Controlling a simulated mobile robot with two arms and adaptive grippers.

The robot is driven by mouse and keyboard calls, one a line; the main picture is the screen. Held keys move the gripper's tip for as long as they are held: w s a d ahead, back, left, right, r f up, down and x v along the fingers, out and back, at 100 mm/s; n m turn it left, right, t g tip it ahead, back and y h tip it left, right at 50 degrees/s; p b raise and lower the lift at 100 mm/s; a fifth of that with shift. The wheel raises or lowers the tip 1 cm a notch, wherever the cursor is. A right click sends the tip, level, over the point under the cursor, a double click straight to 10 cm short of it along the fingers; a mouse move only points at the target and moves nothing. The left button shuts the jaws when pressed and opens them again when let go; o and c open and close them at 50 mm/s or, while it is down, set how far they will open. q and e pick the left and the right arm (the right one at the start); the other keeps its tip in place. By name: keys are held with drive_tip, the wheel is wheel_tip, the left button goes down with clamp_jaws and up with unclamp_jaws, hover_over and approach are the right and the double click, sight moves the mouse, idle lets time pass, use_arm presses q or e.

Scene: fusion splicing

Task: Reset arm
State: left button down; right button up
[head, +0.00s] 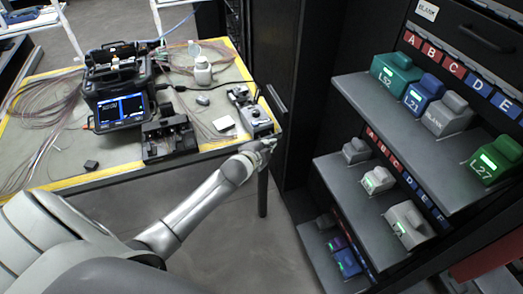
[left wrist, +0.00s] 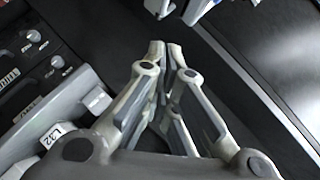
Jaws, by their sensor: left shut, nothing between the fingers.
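My left arm reaches across the lower left of the head view. Its gripper (head: 268,143) is at the right end of the table, beside the grey device (head: 256,118) at the table's corner. In the left wrist view the left gripper (left wrist: 166,48) has its fingertips together, with nothing between them. A light grey block labelled L32 (left wrist: 57,133) lies left of the fingers in that view. I cannot tell from the head view whether the gripper touches the grey device. My right gripper is not in view.
The table (head: 110,172) with a yellow edge carries a black splicer (head: 120,88), a white bottle (head: 202,72), a dark fixture (head: 169,137) and loose fibres. A dark rack (head: 400,150) on the right holds green, blue and grey modules. Floor is clear below the table.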

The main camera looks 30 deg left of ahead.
use_arm(q)
drive_tip(key=shift+d+v, duration=0.1)
drive_tip(key=shift+v, duration=1.3)
drive_tip(key=shift+d+v, duration=0.15)
drive_tip(key=shift+v, duration=1.3)
drive_tip(key=s+f+n+g, duration=0.2)
drive_tip(key=s+f, duration=0.4)
drive_tip(key=f, duration=0.4)
drive_tip(key=s+d+f+n+g, duration=0.1)
drive_tip(key=s+f+g, duration=0.1)
drive_tip(key=s+f, duration=0.6)
drive_tip(key=s+f+n+g, duration=0.2)
drive_tip(key=s+f, duration=0.2)
drive_tip(key=f, duration=0.7)
drive_tip(key=s+d+f+n+g, duration=0.1)
drive_tip(key=s+f, duration=0.4)
drive_tip(key=s, duration=0.5)
drive_tip(key=s+d+f+n+g, duration=0.2)
drive_tip(key=s+f, duration=0.3)
drive_tip(key=s, duration=0.5)
drive_tip(key=s+d+f+n+g, duration=0.1)
drive_tip(key=s+d+f+g, duration=0.2)
drive_tip(key=s, duration=0.7)
wheel_tip(320, 180, down, 2)
drive_tip(key=shift+s+n+h, duration=0.25)
drive_tip(key=shift+n+h, duration=0.05)
